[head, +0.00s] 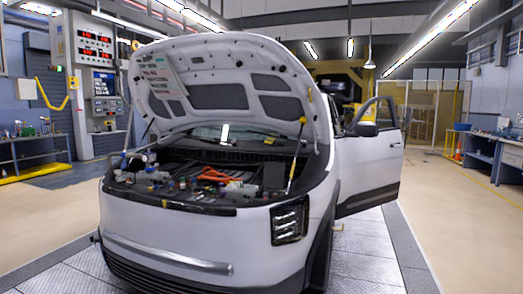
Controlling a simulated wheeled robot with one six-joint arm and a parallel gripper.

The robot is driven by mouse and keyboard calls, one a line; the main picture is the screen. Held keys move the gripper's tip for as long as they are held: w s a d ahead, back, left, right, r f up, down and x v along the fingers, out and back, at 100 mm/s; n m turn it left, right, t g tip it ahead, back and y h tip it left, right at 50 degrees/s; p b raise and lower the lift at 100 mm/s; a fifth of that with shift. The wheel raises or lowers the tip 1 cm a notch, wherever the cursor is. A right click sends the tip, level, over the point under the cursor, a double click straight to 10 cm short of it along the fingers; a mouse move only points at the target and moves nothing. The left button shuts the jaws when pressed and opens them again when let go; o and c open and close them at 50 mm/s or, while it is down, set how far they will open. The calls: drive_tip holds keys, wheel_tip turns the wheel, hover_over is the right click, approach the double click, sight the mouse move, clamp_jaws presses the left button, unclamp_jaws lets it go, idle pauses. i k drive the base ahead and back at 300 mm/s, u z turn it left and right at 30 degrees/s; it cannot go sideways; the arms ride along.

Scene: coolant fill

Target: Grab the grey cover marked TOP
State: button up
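A white car (255,240) stands ahead of me with its hood (215,85) raised. The open engine bay (225,185) holds several small dark and grey parts, orange cables (213,174) and a grey ribbed block (238,190). These parts are too small for me to read any TOP marking, so I cannot tell which one is the grey cover. My gripper is not in view.
The car's front door (370,160) at the right stands open. A control cabinet (95,80) and a workbench (35,150) are at the left, another workbench (497,150) at the right. The floor (450,215) on both sides of the car is clear.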

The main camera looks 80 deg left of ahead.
sight(200, 198)
drive_tip(key=u, duration=0.8)
drive_tip(key=i, duration=0.5)
drive_tip(key=u, duration=1.15)
drive_tip(key=i, duration=0.9)
drive_tip(key=u, duration=0.5)
drive_tip(key=i, duration=0.6)
drive_tip(key=k, duration=0.5)
drive_tip(key=u, duration=0.55)
drive_tip(key=i, duration=0.45)
drive_tip(key=u, duration=0.55)
drive_tip(key=i, duration=1.8)
drive_tip(key=z, duration=0.35)
